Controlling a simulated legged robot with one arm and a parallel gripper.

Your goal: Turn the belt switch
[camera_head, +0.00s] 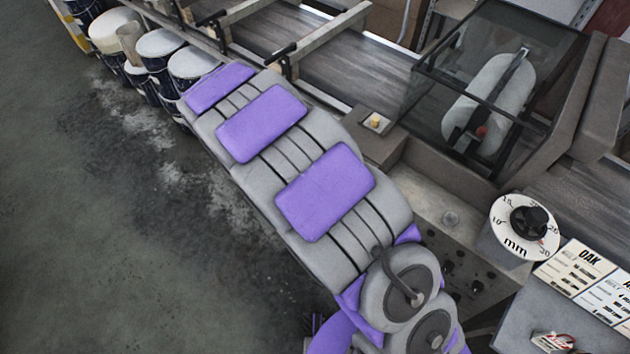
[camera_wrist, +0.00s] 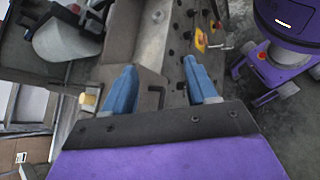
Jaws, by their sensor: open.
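My gripper (camera_wrist: 161,84) is open and empty in the wrist view, its two blue fingers wide apart over the machine's side. A small black bent handle (camera_wrist: 157,95) shows between the fingers, apart from both. A yellow-and-red switch (camera_wrist: 199,40) sits on the dark control panel beyond the right fingertip. I cannot tell which of these is the belt switch. In the head view part of the panel (camera_head: 468,272) shows beside my arm, with several dark knobs. My arm stretches to the upper left there, and my gripper is not seen.
A yellow knob (camera_head: 375,121) stands on a small box beside the conveyor (camera_head: 335,62). A glass-walled housing (camera_head: 490,85) covers a roller. A round mm dial (camera_head: 520,225) and label cards (camera_head: 585,275) are at right.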

